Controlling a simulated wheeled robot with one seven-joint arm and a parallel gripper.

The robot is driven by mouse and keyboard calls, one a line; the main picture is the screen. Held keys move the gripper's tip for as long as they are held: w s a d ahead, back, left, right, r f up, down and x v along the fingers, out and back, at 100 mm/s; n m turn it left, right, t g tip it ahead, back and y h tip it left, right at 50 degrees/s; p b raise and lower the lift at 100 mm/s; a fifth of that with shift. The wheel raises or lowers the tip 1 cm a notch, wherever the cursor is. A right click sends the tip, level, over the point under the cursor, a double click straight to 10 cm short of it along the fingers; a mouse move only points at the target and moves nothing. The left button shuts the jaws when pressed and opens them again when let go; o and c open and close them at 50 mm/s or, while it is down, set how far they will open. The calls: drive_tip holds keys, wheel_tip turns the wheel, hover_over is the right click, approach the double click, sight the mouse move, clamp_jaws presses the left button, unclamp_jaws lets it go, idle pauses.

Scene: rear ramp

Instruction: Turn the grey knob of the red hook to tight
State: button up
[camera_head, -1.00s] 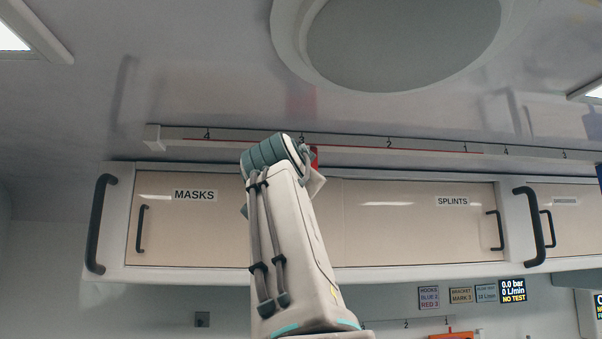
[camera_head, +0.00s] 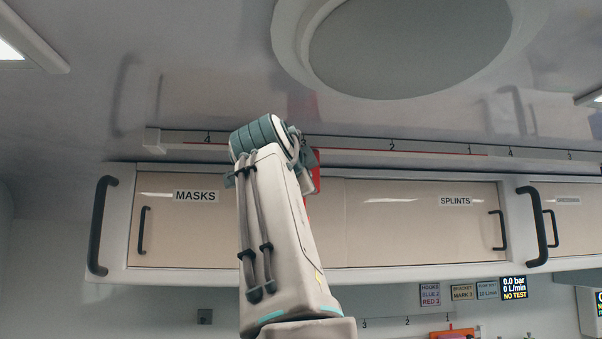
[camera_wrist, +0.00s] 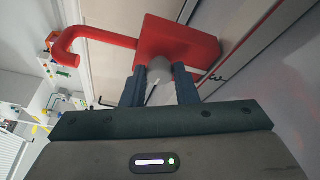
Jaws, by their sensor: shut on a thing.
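The red hook shows large in the wrist view, with a block-shaped body (camera_wrist: 180,42) and a curved arm ending at the left. The grey knob (camera_wrist: 159,70) sticks out of the body toward me. My gripper (camera_wrist: 160,82) is shut on the knob, one dark finger on each side of it. In the head view only a strip of the red hook (camera_head: 314,180) shows, under the ceiling rail beside my arm. My arm hides the knob and my gripper there. I cannot read any tight or loose mark on the knob.
The ceiling rail (camera_head: 430,150) with numbered marks runs above the cabinets. Closed cabinet doors marked MASKS (camera_head: 196,196) and SPLINTS (camera_head: 455,201) lie below it, with dark handles (camera_head: 102,225) standing out. A sign (camera_head: 430,294) reads HOOKS BLUE 2 RED 3.

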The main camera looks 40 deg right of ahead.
drive_tip(key=o, duration=1)
drive_tip(key=b+v, duration=0.4)
drive_tip(key=v, duration=0.9)
drive_tip(key=shift+s+a, duration=0.2)
drive_tip(key=shift+a, duration=0.15)
